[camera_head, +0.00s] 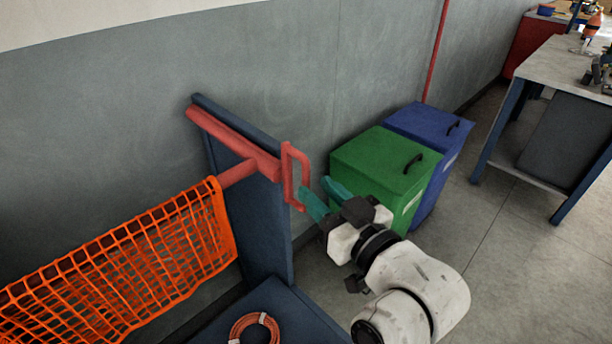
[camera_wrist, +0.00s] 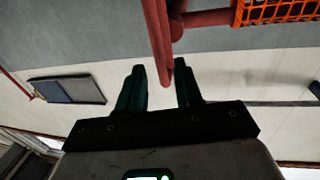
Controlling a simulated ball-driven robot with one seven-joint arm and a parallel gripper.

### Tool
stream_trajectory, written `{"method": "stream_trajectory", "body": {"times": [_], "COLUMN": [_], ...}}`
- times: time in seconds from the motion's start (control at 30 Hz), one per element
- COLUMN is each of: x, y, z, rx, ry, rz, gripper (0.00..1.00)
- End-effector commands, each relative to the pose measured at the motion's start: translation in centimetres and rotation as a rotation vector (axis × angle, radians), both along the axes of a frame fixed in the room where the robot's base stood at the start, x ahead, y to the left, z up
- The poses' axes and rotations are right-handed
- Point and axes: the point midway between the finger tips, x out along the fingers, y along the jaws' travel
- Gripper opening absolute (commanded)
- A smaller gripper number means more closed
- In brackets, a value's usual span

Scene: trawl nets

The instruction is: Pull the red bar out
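The red bar (camera_head: 235,143) slants along the top of a dark blue upright panel (camera_head: 262,215), and a red looped handle (camera_head: 288,178) stands at its right end. My gripper (camera_head: 314,186) is open, with its two teal fingers pointing at the handle from the right. In the wrist view, the red handle (camera_wrist: 158,35) reaches down into the gap between the fingers of my gripper (camera_wrist: 160,67). A gap shows beside it, so the fingers are not closed on it. Whether one finger touches it I cannot tell.
An orange net (camera_head: 130,255) hangs from a red rod at the left. A coil of orange rope (camera_head: 255,328) lies on a blue surface below. A green bin (camera_head: 375,165) and a blue bin (camera_head: 432,130) stand close behind my gripper.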

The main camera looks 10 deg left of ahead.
Motion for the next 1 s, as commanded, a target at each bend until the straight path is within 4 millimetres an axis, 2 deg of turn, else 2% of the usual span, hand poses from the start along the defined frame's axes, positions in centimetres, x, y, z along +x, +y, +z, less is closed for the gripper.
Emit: {"method": "stream_trajectory", "body": {"times": [0.1,0.3,0.7,1.0], "x": [1.6,3.2,3.6,3.6], "y": [1.4,2.7,3.1,3.1], "z": [0.1,0.0,-0.1,-0.1], "rx": [-0.002,-0.001,0.0,-0.001], "ry": [-0.001,0.002,0.001,0.002], "rz": [0.001,0.0,-0.001,-0.001], "gripper": [0.35,0.35,0.34,0.05]}}
